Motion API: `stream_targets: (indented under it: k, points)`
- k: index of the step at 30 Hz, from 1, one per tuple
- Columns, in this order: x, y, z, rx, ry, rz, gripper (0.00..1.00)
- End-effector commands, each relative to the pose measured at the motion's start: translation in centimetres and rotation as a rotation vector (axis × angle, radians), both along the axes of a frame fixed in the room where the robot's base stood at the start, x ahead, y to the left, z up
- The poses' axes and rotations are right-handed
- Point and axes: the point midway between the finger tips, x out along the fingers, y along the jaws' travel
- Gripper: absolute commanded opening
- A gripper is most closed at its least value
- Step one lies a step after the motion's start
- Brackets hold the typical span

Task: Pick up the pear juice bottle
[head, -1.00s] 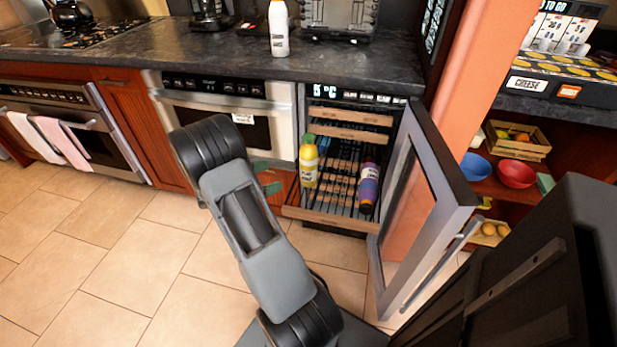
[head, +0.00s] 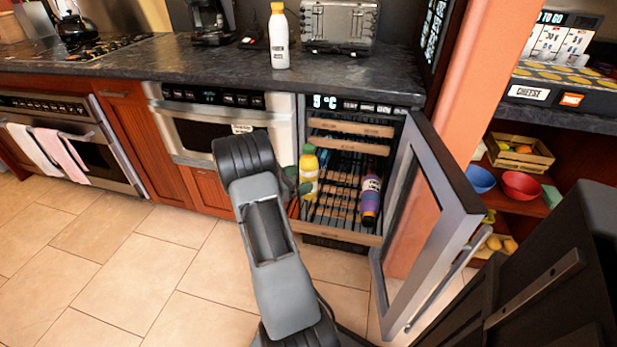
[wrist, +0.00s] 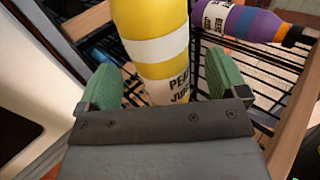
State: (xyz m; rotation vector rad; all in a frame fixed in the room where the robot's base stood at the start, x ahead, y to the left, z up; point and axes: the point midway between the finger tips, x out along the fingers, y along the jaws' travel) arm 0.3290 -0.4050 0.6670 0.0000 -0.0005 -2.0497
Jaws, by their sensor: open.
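The pear juice bottle (head: 309,172) is yellow with a white band and a green cap. It stands on the pulled-out rack at the left of the open cooler. In the wrist view the bottle (wrist: 160,45) is close, its lettered label facing my gripper (wrist: 163,82). The green fingers are open, one on each side of the lower bottle. I cannot tell whether either finger touches it. In the head view my gripper (head: 297,182) is at the bottle's left side, partly hidden by my arm.
A purple bottle with an orange band (head: 370,192) lies or leans on the rack (head: 340,237) to the right. The open cooler door (head: 430,220) stands at the right. A white bottle (head: 279,38) is on the counter (head: 140,62). Floor at left is clear.

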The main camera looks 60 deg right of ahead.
Motion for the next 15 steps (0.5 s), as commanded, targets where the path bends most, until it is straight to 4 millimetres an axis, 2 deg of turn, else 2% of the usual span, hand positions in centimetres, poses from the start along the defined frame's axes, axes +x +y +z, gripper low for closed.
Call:
stream_targets:
  k: [6,15]
  points:
    - [-1.3,-2.6,0.0,0.000,-0.001,-0.002,0.92]
    - [-1.7,-3.3,0.2,0.000,0.000,0.000,0.92]
